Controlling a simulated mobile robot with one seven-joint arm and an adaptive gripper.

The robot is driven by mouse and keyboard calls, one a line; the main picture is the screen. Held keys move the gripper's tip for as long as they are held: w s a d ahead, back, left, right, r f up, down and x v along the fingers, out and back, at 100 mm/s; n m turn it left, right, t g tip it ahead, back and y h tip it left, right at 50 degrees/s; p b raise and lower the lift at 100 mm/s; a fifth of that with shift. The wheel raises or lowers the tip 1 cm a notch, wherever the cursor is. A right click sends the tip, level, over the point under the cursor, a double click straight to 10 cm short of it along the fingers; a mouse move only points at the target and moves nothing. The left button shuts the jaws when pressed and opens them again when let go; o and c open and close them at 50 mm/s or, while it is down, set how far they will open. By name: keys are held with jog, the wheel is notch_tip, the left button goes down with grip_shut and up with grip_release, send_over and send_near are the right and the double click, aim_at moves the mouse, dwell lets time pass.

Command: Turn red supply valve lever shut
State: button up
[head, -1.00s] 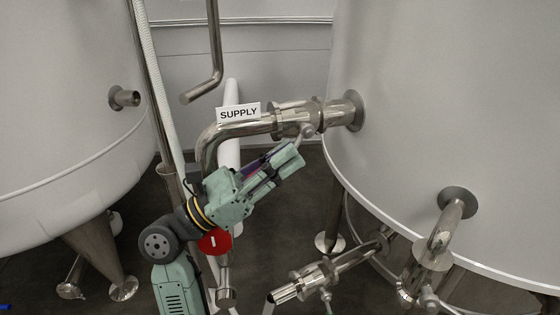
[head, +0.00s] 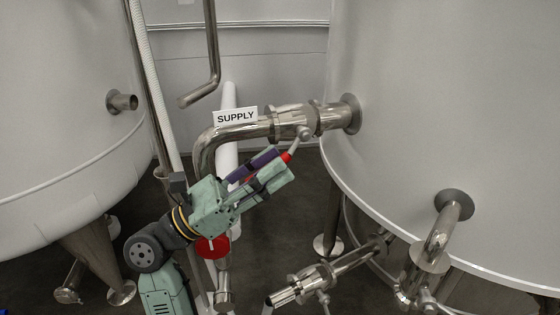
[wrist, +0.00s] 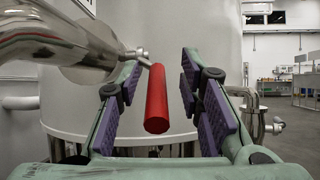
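The supply valve's red lever (wrist: 157,100) shows in the wrist view, pointing toward the camera between the two purple-padded fingers of my gripper (wrist: 163,105). The fingers are open, with gaps on both sides of the lever. In the head view my gripper (head: 272,166) is just below the supply pipe (head: 255,131). A bit of the red lever (head: 286,157) shows at the fingertips, and the rest is hidden by the gripper. The lever hangs from the valve body (head: 303,124), slanting down and left.
The large right tank (head: 430,110) stands close behind the valve. Another tank (head: 70,120) is at left. Lower pipes with valves (head: 318,279) are below right. A vertical pipe (head: 212,45) hangs above.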

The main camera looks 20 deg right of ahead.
jog(key=w+a, duration=0.1)
jog(key=a, duration=0.9)
jog(key=shift+w+a, duration=0.15)
jog(key=shift+a, duration=0.15)
jog(key=shift+c, duration=0.3)
